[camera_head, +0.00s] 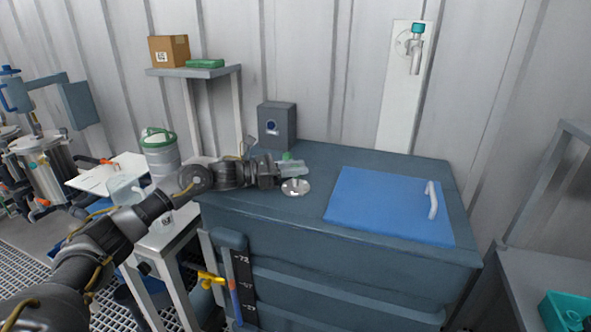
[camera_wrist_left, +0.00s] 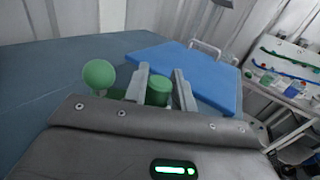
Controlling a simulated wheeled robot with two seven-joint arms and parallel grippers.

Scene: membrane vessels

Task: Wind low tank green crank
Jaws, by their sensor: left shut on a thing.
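The low tank (camera_head: 330,222) is a large dark blue box with a blue lid panel (camera_head: 385,207) and a white handle on top. The green crank (camera_head: 287,156) is at the top's left rear, mostly hidden by my gripper. My left gripper (camera_head: 292,169) reaches it from the left, low over the top. In the left wrist view, a green cylindrical part of the crank (camera_wrist_left: 158,91) sits between the two fingers, and my gripper is shut on it. A green ball (camera_wrist_left: 98,75) stands just left of the fingers. My right gripper is not in view.
A round silver disc (camera_head: 296,187) lies on the tank top in front of my gripper. A dark grey box (camera_head: 277,126) stands behind it. A yellow valve handle (camera_head: 210,278) sticks out at the tank's front left. The lid's right side is clear.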

